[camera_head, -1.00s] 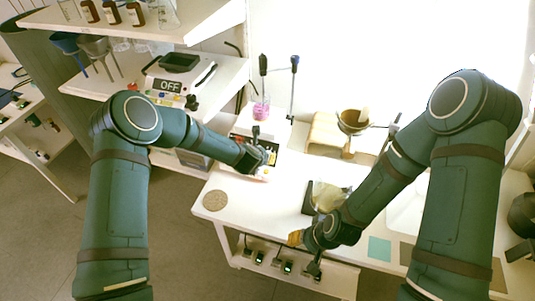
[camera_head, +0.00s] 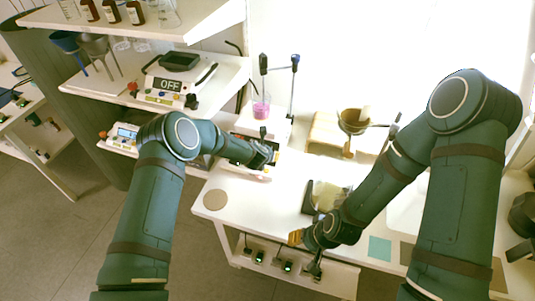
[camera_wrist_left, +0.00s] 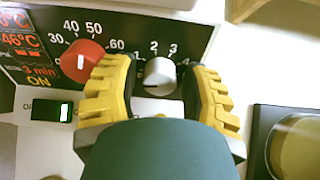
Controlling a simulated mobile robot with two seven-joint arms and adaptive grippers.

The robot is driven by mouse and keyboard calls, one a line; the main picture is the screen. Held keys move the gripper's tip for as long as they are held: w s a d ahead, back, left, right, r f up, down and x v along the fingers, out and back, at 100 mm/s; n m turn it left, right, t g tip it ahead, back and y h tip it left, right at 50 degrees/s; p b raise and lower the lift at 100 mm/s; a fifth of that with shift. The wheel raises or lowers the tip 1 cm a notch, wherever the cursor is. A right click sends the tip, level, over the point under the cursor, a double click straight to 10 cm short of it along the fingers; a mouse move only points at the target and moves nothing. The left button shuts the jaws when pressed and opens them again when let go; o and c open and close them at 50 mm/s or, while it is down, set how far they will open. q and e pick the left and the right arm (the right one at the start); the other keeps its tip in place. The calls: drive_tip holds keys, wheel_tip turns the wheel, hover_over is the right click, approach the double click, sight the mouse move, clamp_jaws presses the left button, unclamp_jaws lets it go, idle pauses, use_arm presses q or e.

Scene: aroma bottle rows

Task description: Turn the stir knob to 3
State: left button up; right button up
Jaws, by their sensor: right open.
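The stir knob (camera_wrist_left: 159,77) is a pale grey knob on the dark front panel (camera_wrist_left: 130,30) in the left wrist view. The numbers 2, 3 and 4 show above and right of it; its lower dial marks are hidden. My left gripper (camera_wrist_left: 158,85) has its yellow fingers either side of the knob, open, with gaps visible. A red knob (camera_wrist_left: 82,62) with a white line sits against the left finger. In the head view my left gripper (camera_head: 262,155) is at the stirrer's front. My right gripper (camera_head: 296,237) is open and empty by the table's front edge.
A glass with pink liquid (camera_head: 261,107) stands on the stirrer. A dark-based balance-like item (camera_head: 308,203) lies right of it, and a funnel on a stand (camera_head: 352,122) behind. A round cork mat (camera_head: 215,199) lies on the table's left corner. The panel display glows red.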

use_arm(q)
clamp_jaws()
use_arm(e)
drive_tip(key=shift+f, duration=0.2)
